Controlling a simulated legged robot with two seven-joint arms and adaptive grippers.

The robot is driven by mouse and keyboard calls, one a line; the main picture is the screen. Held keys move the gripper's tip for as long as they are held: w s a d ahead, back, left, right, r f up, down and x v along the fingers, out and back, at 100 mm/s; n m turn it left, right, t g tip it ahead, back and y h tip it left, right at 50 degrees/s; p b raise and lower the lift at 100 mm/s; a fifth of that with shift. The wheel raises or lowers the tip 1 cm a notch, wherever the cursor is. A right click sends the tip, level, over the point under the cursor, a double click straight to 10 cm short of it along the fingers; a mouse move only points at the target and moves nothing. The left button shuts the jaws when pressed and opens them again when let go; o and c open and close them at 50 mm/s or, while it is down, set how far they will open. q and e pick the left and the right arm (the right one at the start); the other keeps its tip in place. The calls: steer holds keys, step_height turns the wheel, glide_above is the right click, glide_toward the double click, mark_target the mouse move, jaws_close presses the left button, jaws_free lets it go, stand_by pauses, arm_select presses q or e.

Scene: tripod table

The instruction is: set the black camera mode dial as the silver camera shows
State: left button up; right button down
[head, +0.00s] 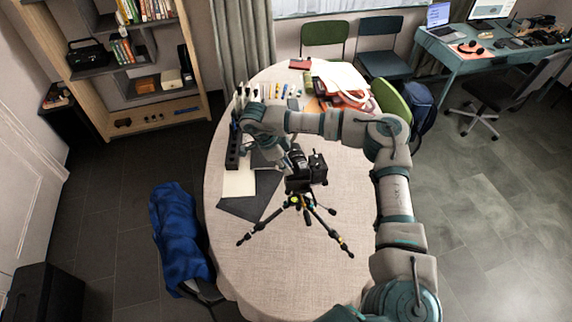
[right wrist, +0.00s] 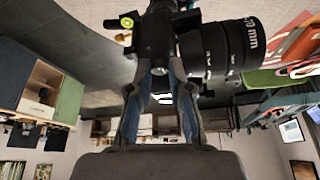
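The black camera (head: 305,173) sits on a black tripod (head: 300,205) on the table. In the right wrist view, which is upside down, its lens (right wrist: 222,48) fills the upper right, with part of the dark body left of it. My right gripper (head: 283,152) reaches in from the upper left to the camera. In the right wrist view its two fingers (right wrist: 162,72) stand apart, with their tips at the camera body. I cannot tell whether they touch it, and the mode dial does not show clearly. I cannot make out the silver camera. My left gripper is out of view.
The oval cloth-covered table (head: 325,265) has free room in front of the tripod. A dark mat (head: 247,207) and a pale sheet (head: 238,184) lie left of it. A black rack (head: 233,150) stands at the left edge. Bags (head: 345,88) and small items crowd the far end.

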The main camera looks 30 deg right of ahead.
steer(key=shift+f+n, duration=0.1)
steer(key=shift+n, duration=0.2)
steer(key=shift+s+n+t+b, duration=0.1)
steer(key=shift+n+t+b, duration=0.45)
steer(key=shift+n, duration=0.65)
steer(key=shift+s+n+t+h+b, duration=0.15)
steer(key=shift+n+t+b, duration=0.25)
steer(key=shift+n, duration=0.5)
steer(key=shift+n+t+h+b, duration=0.15)
steer(key=shift+n+t+b, duration=0.2)
steer(key=shift+n, duration=0.55)
steer(key=c, duration=1.1)
jaws_free()
steer(key=shift+o, duration=0.2)
